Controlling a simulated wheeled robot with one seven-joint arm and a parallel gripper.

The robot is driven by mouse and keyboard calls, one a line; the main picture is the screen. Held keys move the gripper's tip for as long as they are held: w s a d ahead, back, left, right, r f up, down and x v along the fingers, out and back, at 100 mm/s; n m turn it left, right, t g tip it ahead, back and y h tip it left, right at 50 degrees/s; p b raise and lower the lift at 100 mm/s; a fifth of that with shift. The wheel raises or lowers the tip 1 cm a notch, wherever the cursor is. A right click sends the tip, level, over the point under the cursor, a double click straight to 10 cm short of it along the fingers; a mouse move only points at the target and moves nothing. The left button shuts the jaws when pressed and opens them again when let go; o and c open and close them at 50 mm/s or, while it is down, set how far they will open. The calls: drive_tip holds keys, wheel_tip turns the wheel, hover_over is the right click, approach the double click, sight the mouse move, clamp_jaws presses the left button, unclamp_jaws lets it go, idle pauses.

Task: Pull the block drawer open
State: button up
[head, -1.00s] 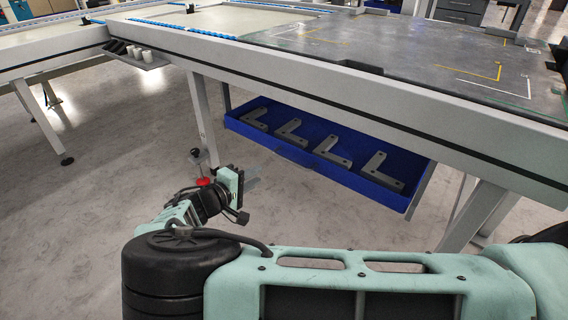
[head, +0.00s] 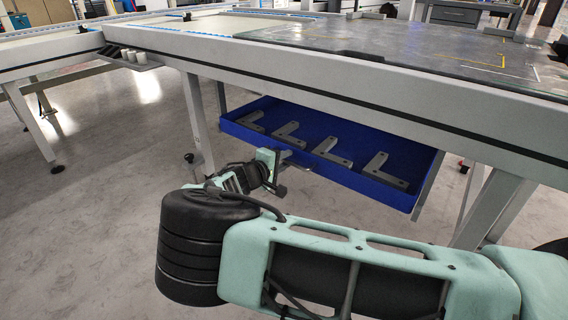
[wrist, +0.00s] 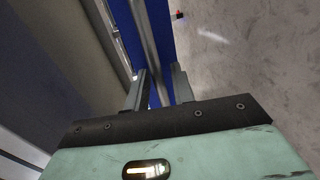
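The block drawer (head: 350,180) is a blue tray under the workbench, with several grey L-shaped blocks (head: 332,152) lying in it. My gripper (head: 300,162) is at the left part of its front wall in the head view. In the wrist view my gripper (wrist: 160,85) has its two fingers apart. A grey metal bar (wrist: 146,40), which runs along the blue drawer front (wrist: 160,25), passes between the fingers. Contact between the fingers and the bar cannot be made out.
The long workbench (head: 330,75) hangs over the drawer, close above it. A grey bench leg (head: 197,120) stands left of the drawer, another (head: 490,205) to its right. Floor at left is clear.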

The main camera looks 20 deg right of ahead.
clamp_jaws()
drive_tip(key=shift+a, duration=0.1)
drive_tip(key=f+p+v, duration=0.2)
drive_tip(key=f+v, duration=0.1)
drive_tip(key=v, duration=1.2)
drive_tip(key=a+f+p+v, duration=0.1)
drive_tip(key=f+p+v, duration=0.1)
drive_tip(key=v, duration=1.3)
drive_tip(key=shift+s+a+f, duration=0.35)
drive_tip(key=shift+s+f, duration=0.3)
